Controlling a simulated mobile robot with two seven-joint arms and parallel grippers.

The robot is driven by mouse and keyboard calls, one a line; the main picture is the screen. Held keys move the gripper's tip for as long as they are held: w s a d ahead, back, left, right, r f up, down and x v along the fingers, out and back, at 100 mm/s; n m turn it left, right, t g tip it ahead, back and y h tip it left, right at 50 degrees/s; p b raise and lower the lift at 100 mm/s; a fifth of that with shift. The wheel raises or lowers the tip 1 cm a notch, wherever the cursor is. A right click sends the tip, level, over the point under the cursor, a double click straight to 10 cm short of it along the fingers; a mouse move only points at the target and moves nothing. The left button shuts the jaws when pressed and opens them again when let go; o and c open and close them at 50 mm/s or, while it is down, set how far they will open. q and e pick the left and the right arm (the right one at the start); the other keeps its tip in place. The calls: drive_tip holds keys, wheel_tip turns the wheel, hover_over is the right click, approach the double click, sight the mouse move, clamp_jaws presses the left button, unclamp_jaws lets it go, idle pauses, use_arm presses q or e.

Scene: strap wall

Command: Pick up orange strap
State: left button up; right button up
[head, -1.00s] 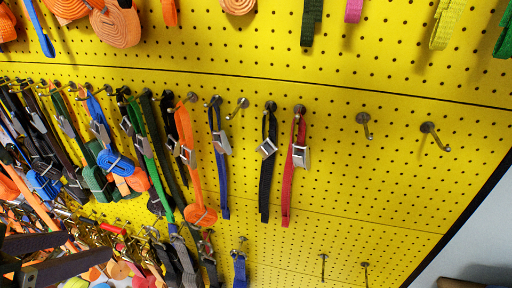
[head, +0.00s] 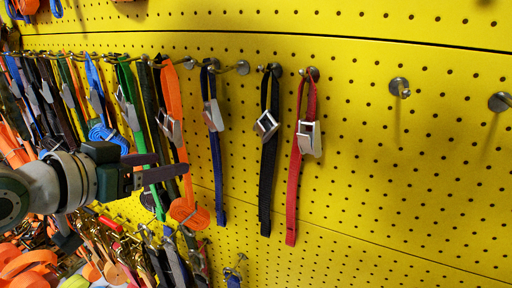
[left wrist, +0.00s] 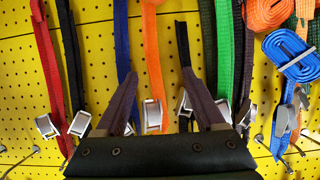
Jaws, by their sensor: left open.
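The orange strap (head: 173,97) hangs from a hook on the yellow pegboard, with a silver buckle partway down and a coiled orange end at the bottom. My left gripper (head: 168,166) comes in from the left, its dark fingers level with the strap's lower part, below the buckle. In the left wrist view the open fingers (left wrist: 160,72) point toward the board, and the orange strap (left wrist: 153,45) runs between them in the picture. I cannot tell how far the fingertips are from it. My right gripper is not in view.
A blue strap (head: 216,150) hangs just right of the orange one, then a black strap (head: 267,180) and a red strap (head: 294,190). A green strap (head: 133,115) and several others crowd the left. Empty hooks (head: 399,87) stand at the right, where the board is clear.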

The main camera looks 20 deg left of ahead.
sight(189, 202)
use_arm(q)
drive_tip(key=w+f, duration=0.1)
drive_tip(key=w+d+f, duration=0.1)
drive_tip(key=w, duration=0.1)
drive_tip(key=shift+w+f, duration=0.2)
drive_tip(key=shift+w+d+f, duration=0.1)
drive_tip(key=shift+w+f, duration=0.05)
drive_tip(key=shift+w, duration=0.3)
drive_tip(key=shift+c, duration=0.3)
clamp_jaws()
